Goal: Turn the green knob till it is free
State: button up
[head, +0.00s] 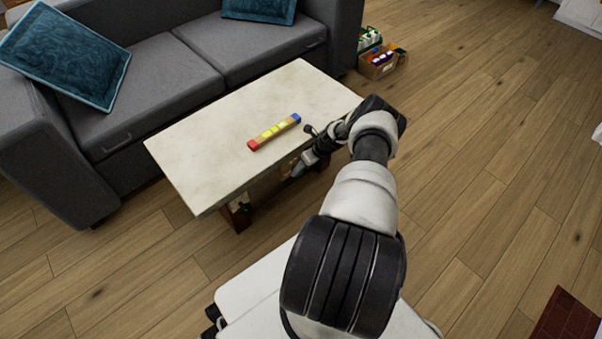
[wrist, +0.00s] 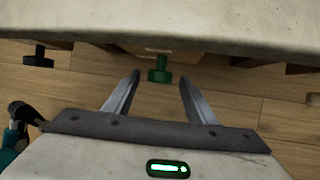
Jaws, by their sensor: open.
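The green knob (wrist: 159,72) shows in the wrist view, just below the edge of the pale tabletop (wrist: 220,22). It has a broad round end and a narrower stem. My gripper (wrist: 160,78) is open, one finger on each side of the knob in the picture. I see gaps on both sides and no contact. In the head view, my gripper (head: 301,167) is low at the table's right side, partly hidden by my arm. The green knob cannot be made out in the head view.
A black knob (wrist: 39,57) is left of the green one under the tabletop. A red, yellow and blue bar (head: 274,133) lies on the table (head: 190,155). A grey sofa (head: 170,75) stands behind. A box of items (head: 378,65) is on the floor.

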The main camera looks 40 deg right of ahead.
jog(key=shift+x, duration=0.95)
jog(key=shift+c, duration=0.2)
jog(key=c, duration=1)
jog(key=shift+a+r, duration=0.1)
